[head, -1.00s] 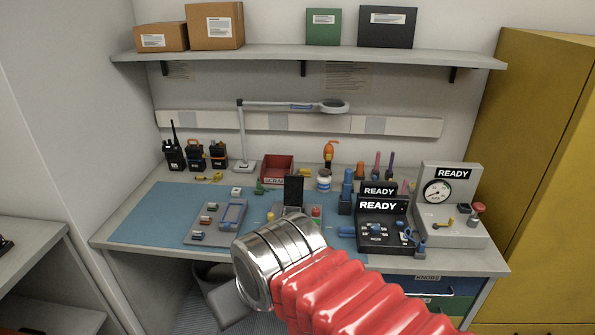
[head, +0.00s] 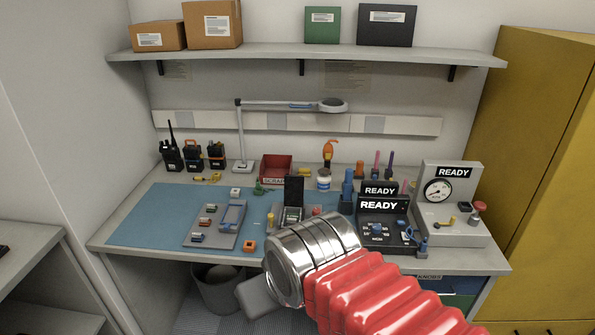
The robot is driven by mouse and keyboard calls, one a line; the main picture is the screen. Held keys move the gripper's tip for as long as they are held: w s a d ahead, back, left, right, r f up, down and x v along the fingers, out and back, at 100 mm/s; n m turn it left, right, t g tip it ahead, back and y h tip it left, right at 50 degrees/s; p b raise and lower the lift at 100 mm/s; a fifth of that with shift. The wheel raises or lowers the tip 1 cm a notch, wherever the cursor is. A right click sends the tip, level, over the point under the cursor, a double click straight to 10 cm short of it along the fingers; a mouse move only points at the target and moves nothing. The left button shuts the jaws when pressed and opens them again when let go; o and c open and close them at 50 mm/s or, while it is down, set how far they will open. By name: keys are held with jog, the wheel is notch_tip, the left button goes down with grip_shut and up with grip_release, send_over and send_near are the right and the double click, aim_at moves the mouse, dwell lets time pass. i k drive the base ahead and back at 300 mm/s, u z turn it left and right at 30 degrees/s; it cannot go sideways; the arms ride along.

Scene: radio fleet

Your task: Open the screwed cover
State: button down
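No screwed cover can be made out for certain at this size. A grey tray (head: 193,238) on the blue mat (head: 150,215) holds a blue-grey flat part (head: 232,215) and several small pieces. To its right, a small dark fixture (head: 293,190) with an upright black panel stands on the mat; its front is close to my arm in the picture. My silver and red arm (head: 310,255) crosses the lower middle. A grey block, which seems to be mine, shows below the silver joint. My gripper's fingers do not show.
Black "READY" units (head: 385,228) and a grey gauge unit (head: 450,210) stand at the right. Radios (head: 195,155), a lamp (head: 242,140) and a red bin (head: 277,168) line the back. A small orange block (head: 249,245) lies near the front edge. The mat's left is clear.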

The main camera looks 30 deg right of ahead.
aim_at(294, 188)
jog(key=u, duration=0.05)
jog(key=i, duration=1)
jog(key=z, duration=0.05)
